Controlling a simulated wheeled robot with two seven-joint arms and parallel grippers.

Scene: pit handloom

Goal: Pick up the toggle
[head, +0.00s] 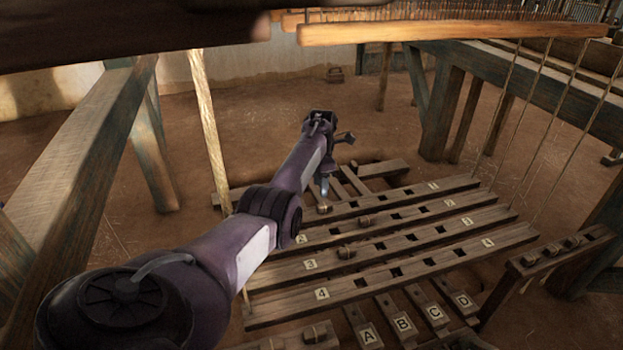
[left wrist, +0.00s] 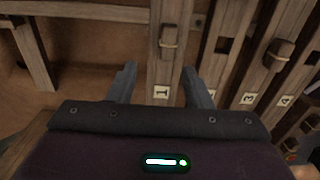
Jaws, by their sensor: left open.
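Small wooden toggles with cord around their middles sit on the slotted, numbered slats. One toggle (head: 323,209) lies on the far slat marked 1, just below my left gripper (head: 324,188). In the left wrist view this toggle (left wrist: 169,43) is ahead of the gap between the fingers (left wrist: 160,72), over the slat marked 1 (left wrist: 162,72). The left gripper is open and empty, with its fingers spread on either side of that slat. My right gripper is out of view.
A rack (head: 562,247) at the right holds several toggles. Short treadles lettered A (head: 367,336) to D lie in front of the slats. Upright cords hang at the right, and loom posts (head: 443,110) and beams surround the slats. Bare earth floor shows behind.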

